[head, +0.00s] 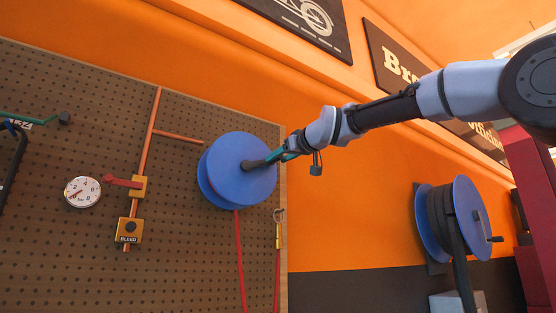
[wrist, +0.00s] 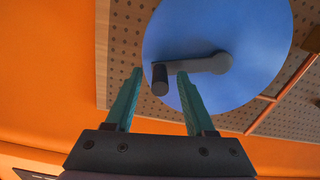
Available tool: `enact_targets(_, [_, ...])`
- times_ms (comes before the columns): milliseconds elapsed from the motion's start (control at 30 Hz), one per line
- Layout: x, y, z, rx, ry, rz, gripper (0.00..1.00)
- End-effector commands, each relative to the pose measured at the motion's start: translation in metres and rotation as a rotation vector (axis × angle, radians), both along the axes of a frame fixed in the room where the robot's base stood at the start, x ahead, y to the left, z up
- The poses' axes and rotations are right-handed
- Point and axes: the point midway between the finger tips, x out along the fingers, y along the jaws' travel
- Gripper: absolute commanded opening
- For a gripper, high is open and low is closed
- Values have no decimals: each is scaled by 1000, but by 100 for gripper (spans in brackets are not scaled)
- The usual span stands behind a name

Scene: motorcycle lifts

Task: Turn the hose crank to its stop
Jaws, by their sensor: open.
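The blue hose reel (head: 243,165) is mounted on the pegboard, and its disc also fills the upper part of the wrist view (wrist: 250,90). The grey hose crank (wrist: 200,65) lies across the disc, with a dark knob (wrist: 160,78) at its left end. My gripper (wrist: 156,75) is open, with its two teal fingers on either side of the knob. I cannot tell whether either finger touches it. In the head view my gripper (head: 274,156) reaches the reel from the right, and the crank (head: 254,165) is partly hidden by the fingers.
A red-handled valve (head: 125,182), a round gauge (head: 83,192) and a bleed block (head: 129,231) are on the pegboard (head: 60,260) left of the reel. A red hose (head: 240,260) hangs below it. A second blue reel (head: 468,215) is at the right. The orange wall (head: 340,225) between is bare.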

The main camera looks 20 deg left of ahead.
Motion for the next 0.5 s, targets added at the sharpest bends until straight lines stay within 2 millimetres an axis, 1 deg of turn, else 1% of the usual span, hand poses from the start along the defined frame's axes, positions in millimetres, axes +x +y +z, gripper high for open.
enact_targets(133, [7, 8, 0, 1, -1, 0, 55])
enact_targets(433, [8, 9, 0, 1, -1, 0, 55])
enact_targets(467, [8, 9, 0, 1, -1, 0, 43])
enact_targets(500, [8, 9, 0, 1, -1, 0, 28])
